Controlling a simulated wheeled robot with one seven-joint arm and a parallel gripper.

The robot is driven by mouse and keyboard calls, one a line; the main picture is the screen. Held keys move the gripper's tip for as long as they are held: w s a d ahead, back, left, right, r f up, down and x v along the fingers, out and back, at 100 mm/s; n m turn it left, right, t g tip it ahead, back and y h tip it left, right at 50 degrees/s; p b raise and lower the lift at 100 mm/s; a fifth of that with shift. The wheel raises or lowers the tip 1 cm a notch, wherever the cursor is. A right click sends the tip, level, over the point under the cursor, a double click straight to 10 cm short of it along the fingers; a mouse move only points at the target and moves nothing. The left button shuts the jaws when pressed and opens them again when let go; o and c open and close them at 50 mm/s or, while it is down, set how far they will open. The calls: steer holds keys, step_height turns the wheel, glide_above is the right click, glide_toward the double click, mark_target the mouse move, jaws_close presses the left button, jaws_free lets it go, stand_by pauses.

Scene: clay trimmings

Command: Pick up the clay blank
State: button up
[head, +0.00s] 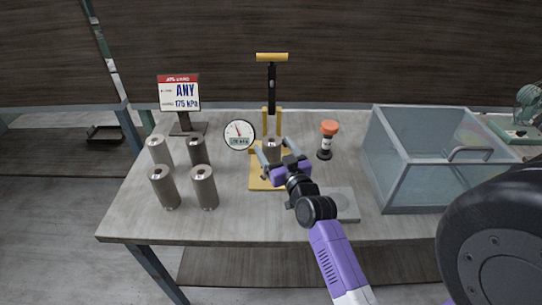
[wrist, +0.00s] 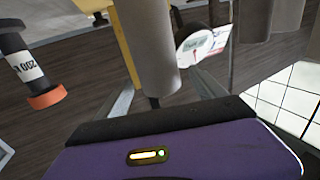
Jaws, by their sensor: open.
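A grey cylindrical clay blank (head: 271,151) stands upright on the yellow press stand (head: 256,183), below its black plunger. In the wrist view a grey cylinder, the same blank (wrist: 150,48), hangs large in the upper middle between the two fingers. My gripper (head: 273,147) is open, with one finger on each side of the blank. I cannot tell whether either finger touches it. Several similar grey cylinders (head: 168,188) stand upright in a cluster at the left of the table; they look like further blanks.
A round gauge (head: 239,134) is left of the press. A sign (head: 179,93) reads "ANY 175 kPa". A grey plate (head: 340,205) lies at front right. The front middle of the table is clear.

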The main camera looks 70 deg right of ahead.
mark_target(268, 138)
steer(key=p+x, duration=0.1)
steer(key=x, duration=0.4)
steer(key=shift+w+d+f, duration=0.15)
steer(key=shift+w, duration=0.05)
jaws_close()
